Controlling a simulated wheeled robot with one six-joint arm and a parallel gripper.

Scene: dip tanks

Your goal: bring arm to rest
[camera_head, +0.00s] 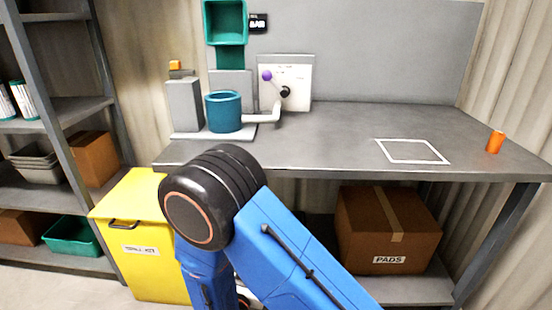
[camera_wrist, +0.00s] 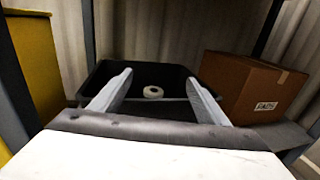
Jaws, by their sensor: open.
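My gripper (camera_wrist: 157,88) shows in the wrist view with its two grey fingers spread apart and nothing between them. It points toward the space under the workbench. Behind the fingertips is a black bin (camera_wrist: 179,75) with a white roll (camera_wrist: 153,92) in it. In the head view my blue arm is folded in front of the workbench (camera_head: 340,135), and the gripper itself is hidden there.
A yellow cabinet (camera_head: 150,220) stands left of my arm. A cardboard box marked PADS (camera_head: 385,230) is on the lower shelf, right of my arm. On the bench are a teal tank (camera_head: 223,112), a white outline (camera_head: 412,141) and an orange cylinder (camera_head: 495,142).

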